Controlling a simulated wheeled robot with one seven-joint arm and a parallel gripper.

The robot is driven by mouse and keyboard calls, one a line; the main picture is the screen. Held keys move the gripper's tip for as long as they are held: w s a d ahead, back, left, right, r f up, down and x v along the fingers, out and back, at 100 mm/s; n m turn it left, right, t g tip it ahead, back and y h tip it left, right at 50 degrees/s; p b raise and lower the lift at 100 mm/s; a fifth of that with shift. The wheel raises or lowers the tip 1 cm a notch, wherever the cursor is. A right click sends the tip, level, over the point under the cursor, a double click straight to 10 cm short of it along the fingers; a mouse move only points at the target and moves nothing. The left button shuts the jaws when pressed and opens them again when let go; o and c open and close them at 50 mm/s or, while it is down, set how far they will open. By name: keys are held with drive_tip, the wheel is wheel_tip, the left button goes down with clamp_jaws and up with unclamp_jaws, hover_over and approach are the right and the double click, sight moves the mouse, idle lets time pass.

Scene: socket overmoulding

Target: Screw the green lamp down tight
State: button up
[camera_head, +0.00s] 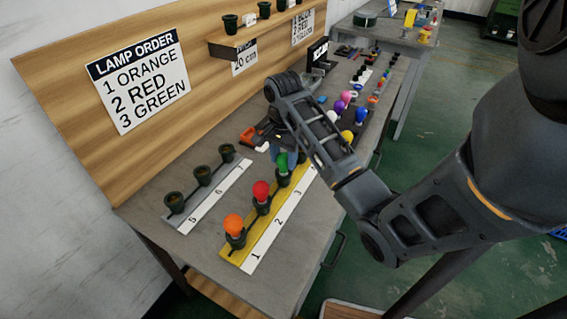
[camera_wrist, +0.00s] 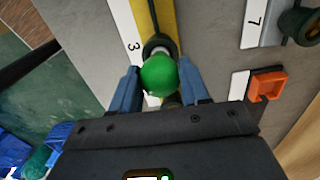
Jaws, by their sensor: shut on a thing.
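The green lamp (camera_wrist: 159,75) sits between the two blue fingers of my gripper (camera_wrist: 162,85) in the wrist view, over the socket marked 3 (camera_wrist: 157,44). In the head view the green lamp (camera_head: 282,162) stands in the third socket of the yellow strip (camera_head: 236,252), partly hidden by my gripper (camera_head: 285,155). My gripper is shut on the lamp. How deep its thread sits in the socket cannot be seen.
An orange lamp (camera_head: 234,224) and a red lamp (camera_head: 261,190) stand in sockets 1 and 2. A grey strip with empty sockets (camera_head: 202,175) lies to the left. Loose coloured lamps (camera_head: 347,97) lie farther back. A sign (camera_head: 138,82) lists orange, red, green.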

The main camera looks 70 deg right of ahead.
drive_tip(key=shift+w+a+m, duration=0.1)
drive_tip(key=shift+m, duration=2.2)
drive_tip(key=o, duration=1)
